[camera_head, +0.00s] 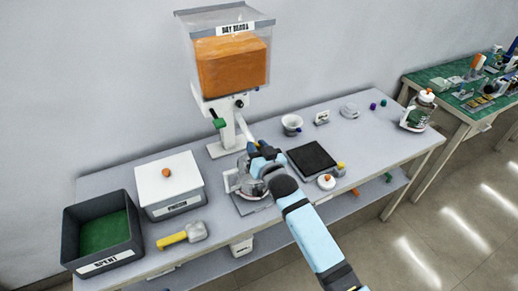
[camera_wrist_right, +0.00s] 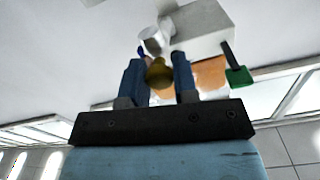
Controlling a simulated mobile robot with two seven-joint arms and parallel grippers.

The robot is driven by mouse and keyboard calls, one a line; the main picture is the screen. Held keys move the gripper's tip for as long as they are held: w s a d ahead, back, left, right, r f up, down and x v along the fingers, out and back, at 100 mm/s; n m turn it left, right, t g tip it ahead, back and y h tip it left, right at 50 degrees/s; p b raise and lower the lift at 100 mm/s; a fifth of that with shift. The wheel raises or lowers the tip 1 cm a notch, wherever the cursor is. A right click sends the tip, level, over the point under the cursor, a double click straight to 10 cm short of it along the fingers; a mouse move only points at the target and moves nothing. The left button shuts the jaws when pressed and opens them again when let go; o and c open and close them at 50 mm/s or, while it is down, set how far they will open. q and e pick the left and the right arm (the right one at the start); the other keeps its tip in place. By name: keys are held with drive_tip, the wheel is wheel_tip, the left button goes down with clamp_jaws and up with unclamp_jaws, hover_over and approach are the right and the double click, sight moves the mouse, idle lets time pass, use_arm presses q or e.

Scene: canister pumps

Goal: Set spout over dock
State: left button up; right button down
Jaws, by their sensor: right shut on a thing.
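A dispenser with a clear hopper (camera_head: 231,65) of orange contents stands on a white post at the back of the table. Its green lever (camera_head: 219,123) sticks out to the left; the lever also shows in the right wrist view (camera_wrist_right: 239,76). My right gripper (camera_head: 259,157) is in front of the post. In the wrist view its blue fingers (camera_wrist_right: 159,80) are shut on a round yellow-brown knob (camera_wrist_right: 160,73). Below it in the head view is a clear and white piece (camera_head: 238,180) over a grey base (camera_head: 252,206); my arm partly hides these. I cannot tell which part is spout or dock.
A dark bin (camera_head: 97,218) with a green floor, a white lidded box (camera_head: 169,183) and a yellow-handled scoop (camera_head: 184,236) are at left. A black-topped plate (camera_head: 312,159), small bowl (camera_head: 291,123) and lidded jar (camera_head: 418,112) are at right. The table's front edge is close.

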drive_tip(key=shift+a, duration=0.1)
drive_tip(key=c, duration=0.9)
unclamp_jaws()
drive_tip(key=shift+a, duration=0.1)
drive_tip(key=shift+s, duration=0.1)
drive_tip(key=shift+s+d+f, duration=0.1)
drive_tip(key=shift+s+d, duration=0.15)
drive_tip(key=shift+s, duration=0.05)
drive_tip(key=b+v, duration=0.1)
drive_tip(key=v, duration=1.2)
drive_tip(key=shift+a+b, duration=0.1)
drive_tip(key=shift+b, duration=0.2)
drive_tip(key=s+d+f+g+h+p, duration=0.1)
drive_tip(key=s+d+f+g, duration=0.1)
drive_tip(key=s+f, duration=0.3)
drive_tip(key=s+d+f+g+h+p, duration=0.1)
drive_tip(key=s+d+f, duration=0.3)
drive_tip(key=s, duration=0.5)
drive_tip(key=s+d+f+n+g+h+p, duration=0.1)
drive_tip(key=s+d+f+g+p, duration=0.1)
drive_tip(key=s, duration=0.6)
drive_tip(key=shift+d+f+g, duration=0.25)
drive_tip(key=shift+d+f, duration=0.4)
drive_tip(key=shift+f, duration=0.25)
drive_tip(key=shift+d+f+g, duration=0.25)
drive_tip(key=shift+d+f, duration=0.4)
drive_tip(key=shift+f, duration=0.25)
